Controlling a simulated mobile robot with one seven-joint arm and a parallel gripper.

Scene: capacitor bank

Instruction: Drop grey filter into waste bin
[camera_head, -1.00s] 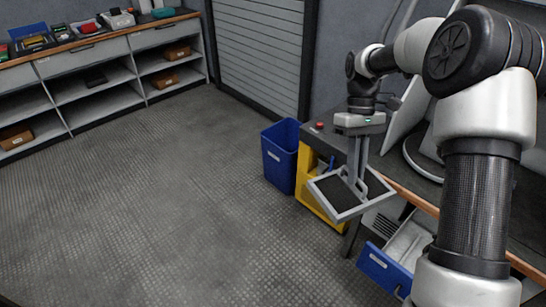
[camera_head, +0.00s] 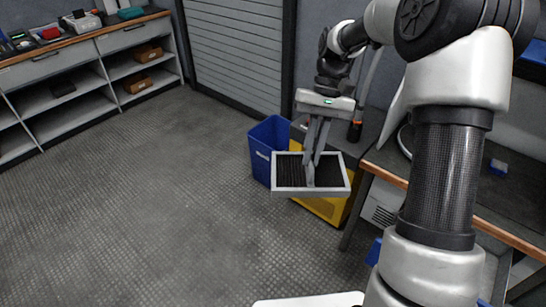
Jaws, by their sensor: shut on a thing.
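The grey filter (camera_head: 289,171) is a light-framed square panel with a dark mesh face. My gripper (camera_head: 313,168) is shut on it and holds it in the air, tilted toward the camera. The blue waste bin (camera_head: 262,147) stands on the floor behind and to the left of the filter in the picture. The filter's left part overlaps the bin's right side in the view and hides some of it. I cannot tell how far apart they are in depth.
A yellow cabinet (camera_head: 328,208) stands right of the bin. A workbench with a wooden edge (camera_head: 385,176) runs along the right. A shelf unit (camera_head: 97,77) lines the back left. The patterned floor (camera_head: 140,210) at the left is clear.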

